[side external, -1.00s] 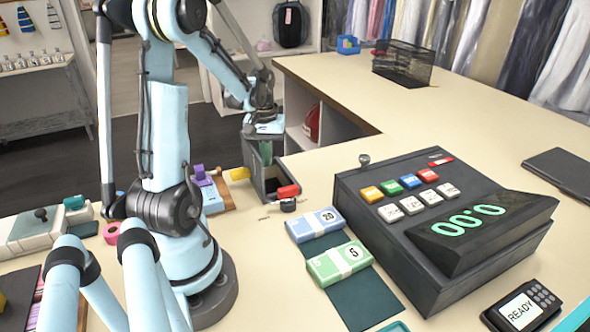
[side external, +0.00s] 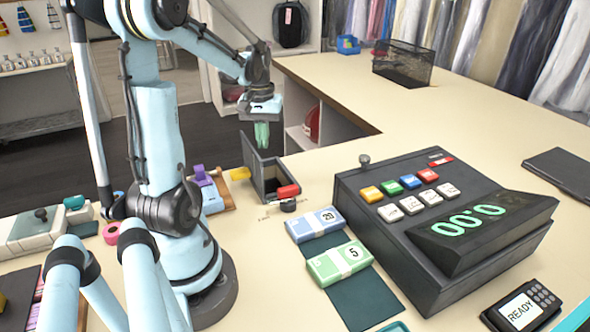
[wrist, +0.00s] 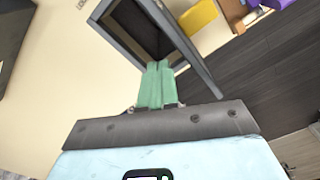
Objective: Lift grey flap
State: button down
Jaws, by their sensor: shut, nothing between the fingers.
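The grey flap (side external: 250,157) stands raised, roughly upright, along the left side of a small grey box (side external: 284,193). The box's dark inside is open to view. Whether the fingers touch the flap cannot be told.
A red block (side external: 288,191) sits at the box's near edge, with a dark round knob (side external: 288,205) below it. A yellow block (side external: 240,174) and purple item (side external: 200,175) lie to the left. Banknote bundles (side external: 322,224) and a cash register (side external: 440,220) stand to the right.

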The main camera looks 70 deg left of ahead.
jog(key=shift+s+r, duration=0.15)
jog(key=shift+r, duration=0.8)
jog(key=shift+s+r, duration=0.1)
jog(key=shift+r, duration=0.8)
